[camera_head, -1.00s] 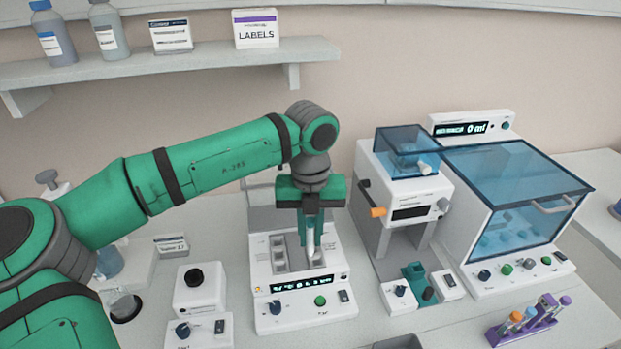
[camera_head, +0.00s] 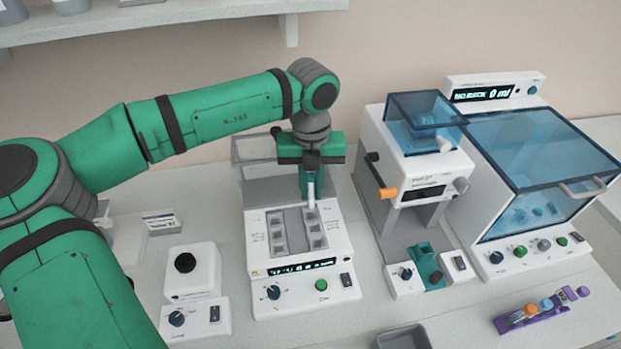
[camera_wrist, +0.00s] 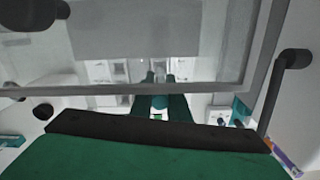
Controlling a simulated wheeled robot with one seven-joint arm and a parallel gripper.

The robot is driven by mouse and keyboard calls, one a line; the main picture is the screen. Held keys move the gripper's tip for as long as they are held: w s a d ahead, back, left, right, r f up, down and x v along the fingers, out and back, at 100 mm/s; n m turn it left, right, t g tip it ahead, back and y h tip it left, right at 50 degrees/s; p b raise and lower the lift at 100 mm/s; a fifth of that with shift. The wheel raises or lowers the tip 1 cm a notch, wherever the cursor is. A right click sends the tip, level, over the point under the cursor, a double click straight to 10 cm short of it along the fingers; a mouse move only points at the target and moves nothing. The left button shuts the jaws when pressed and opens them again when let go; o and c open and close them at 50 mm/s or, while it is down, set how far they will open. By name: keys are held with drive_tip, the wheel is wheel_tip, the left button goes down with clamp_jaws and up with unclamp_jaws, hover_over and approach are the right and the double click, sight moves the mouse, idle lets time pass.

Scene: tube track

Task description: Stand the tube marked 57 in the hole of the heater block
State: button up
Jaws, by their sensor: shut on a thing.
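The heater block (camera_head: 262,294) is a white unit with a display, a knob and a green button on its front. Two columns of grey holes (camera_head: 277,232) sit in its top, with its clear lid (camera_head: 251,150) raised behind. My gripper (camera_head: 311,187) points down over the back right of the block. It is shut on a pale, slim tube (camera_head: 311,197), which hangs upright; its lower end is near the rear of the right column. I cannot tell whether it touches. Its mark is unreadable. In the wrist view, the fingers (camera_wrist: 161,100) show past the clear lid.
A white unit with a black round top (camera_head: 192,272) stands left of the block. A blue-lidded machine (camera_head: 420,150) and a blue-windowed cabinet (camera_head: 535,180) stand right. A purple rack (camera_head: 535,318) with capped tubes and a grey tray (camera_head: 403,338) are in front.

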drive_tip(key=shift+f, duration=0.7)
drive_tip(key=shift+f, duration=0.5)
idle(0.5)
